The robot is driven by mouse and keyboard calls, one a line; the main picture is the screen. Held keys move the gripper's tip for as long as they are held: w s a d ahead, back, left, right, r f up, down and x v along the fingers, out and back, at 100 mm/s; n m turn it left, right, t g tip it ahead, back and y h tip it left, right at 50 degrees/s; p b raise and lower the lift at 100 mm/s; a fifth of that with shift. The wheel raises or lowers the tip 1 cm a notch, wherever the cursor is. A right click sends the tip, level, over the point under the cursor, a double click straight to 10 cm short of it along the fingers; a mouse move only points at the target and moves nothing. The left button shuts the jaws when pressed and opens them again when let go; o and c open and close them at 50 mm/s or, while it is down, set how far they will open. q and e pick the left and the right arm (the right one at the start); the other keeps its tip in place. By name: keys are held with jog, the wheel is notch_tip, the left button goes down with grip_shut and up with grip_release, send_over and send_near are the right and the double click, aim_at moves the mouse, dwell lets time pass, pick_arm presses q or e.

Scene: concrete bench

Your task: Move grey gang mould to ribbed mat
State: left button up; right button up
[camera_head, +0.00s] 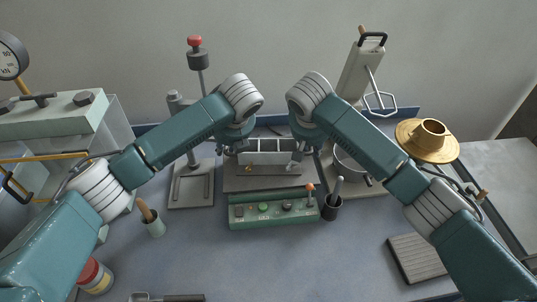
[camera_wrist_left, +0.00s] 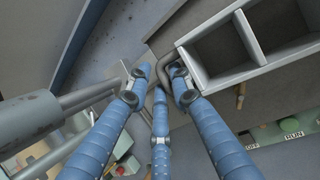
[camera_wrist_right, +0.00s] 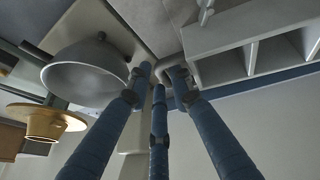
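The grey gang mould (camera_head: 266,158) is an open box with a row of compartments, at the back middle of the bench by a grey board. My left gripper (camera_head: 232,148) is at its left end. In the left wrist view its fingers (camera_wrist_left: 160,75) stand on both sides of the mould's end handle (camera_wrist_left: 166,62). My right gripper (camera_head: 300,148) is at the right end, and the right wrist view shows its fingers (camera_wrist_right: 162,75) around the other handle likewise. Whether the fingers press on the handles is unclear. The ribbed mat (camera_head: 417,257) lies bare at the front right.
A green control box (camera_head: 272,210) stands in front of the mould, with a dark cup (camera_head: 331,208) beside it. A grey bowl (camera_wrist_right: 85,72) and a brass dish (camera_head: 427,139) are to the right. A stand (camera_head: 191,186) is left. The front middle is largely clear.

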pick_arm(q)
grip_shut()
pick_arm(e)
grip_shut()
